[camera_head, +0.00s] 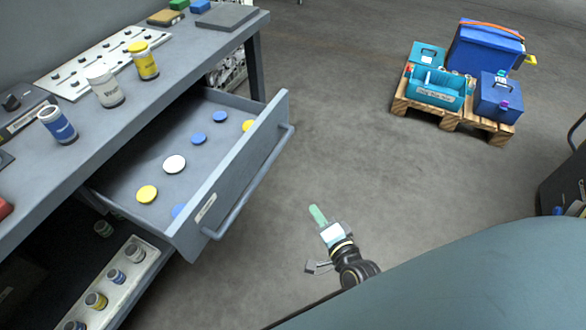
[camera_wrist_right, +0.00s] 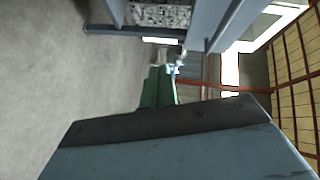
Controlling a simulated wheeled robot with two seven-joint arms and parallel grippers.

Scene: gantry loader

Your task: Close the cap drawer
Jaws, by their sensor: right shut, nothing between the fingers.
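The cap drawer (camera_head: 225,190) is pulled out from under the grey workbench and stands open in the head view. Blue, yellow and white round caps (camera_head: 174,164) lie flat inside it. A long grey bar handle (camera_head: 255,183) runs along its front, beside a small label. My right gripper (camera_head: 318,214), with green fingers, is shut and empty. In the picture it is to the right of the drawer front, apart from the handle. Its green fingers also show in the right wrist view (camera_wrist_right: 158,88). My left gripper is out of view.
Jars with white, blue and yellow labels (camera_head: 144,62) stand on the workbench (camera_head: 180,65). A rack of small jars (camera_head: 130,280) sits below the drawer. Blue bins rest on a wooden pallet (camera_head: 440,112) at the back right. The floor between is clear.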

